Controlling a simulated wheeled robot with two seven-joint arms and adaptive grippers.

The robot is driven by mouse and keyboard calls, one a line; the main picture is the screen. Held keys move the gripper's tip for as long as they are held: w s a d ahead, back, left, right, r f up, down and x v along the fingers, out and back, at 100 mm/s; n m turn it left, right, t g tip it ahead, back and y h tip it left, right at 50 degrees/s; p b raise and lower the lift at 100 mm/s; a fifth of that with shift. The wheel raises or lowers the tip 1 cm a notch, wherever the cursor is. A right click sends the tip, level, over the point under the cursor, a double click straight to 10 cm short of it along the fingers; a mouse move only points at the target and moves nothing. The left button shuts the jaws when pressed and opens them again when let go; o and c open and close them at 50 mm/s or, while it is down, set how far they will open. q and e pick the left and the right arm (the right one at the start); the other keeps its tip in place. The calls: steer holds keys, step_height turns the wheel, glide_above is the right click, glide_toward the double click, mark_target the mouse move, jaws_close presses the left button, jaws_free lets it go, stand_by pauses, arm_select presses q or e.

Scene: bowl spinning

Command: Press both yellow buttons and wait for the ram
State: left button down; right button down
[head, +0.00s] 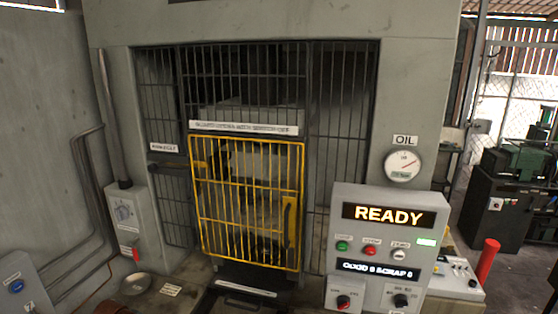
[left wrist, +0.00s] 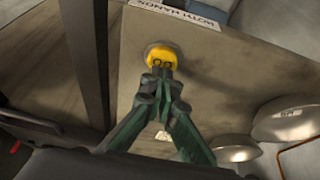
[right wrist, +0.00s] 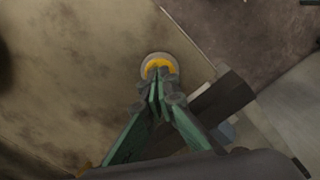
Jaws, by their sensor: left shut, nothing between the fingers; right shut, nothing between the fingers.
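One yellow button (left wrist: 160,55) in a round grey mount shows in the left wrist view, below a "both hands" label (left wrist: 177,14). My left gripper (left wrist: 161,72) is shut and empty, its tips right over the near edge of that button. The other yellow button (right wrist: 159,63) shows in the right wrist view in a pale ring. My right gripper (right wrist: 159,76) is shut and empty, its tips over the near part of it. I cannot tell whether either gripper touches its button. In the head view the yellow barred gate (head: 250,200) stands down across the press opening, and the panel display (head: 382,216) reads READY. The ram is not clearly visible.
Two round metal dishes (left wrist: 285,118) lie right of the left button. A dark bar (right wrist: 222,98) lies right of my right gripper. In the head view the control panel (head: 375,250) stands at right, with a red post (head: 487,262) beyond it.

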steer(key=shift+f, duration=0.2)
steer(key=shift+r, duration=0.7)
arm_select(q)
steer(key=shift+f, duration=0.7)
stand_by(0.7)
steer(key=shift+r, duration=0.1)
arm_select(e)
steer(key=shift+f, duration=0.7)
stand_by(1.0)
steer(key=shift+r, duration=0.1)
stand_by(0.5)
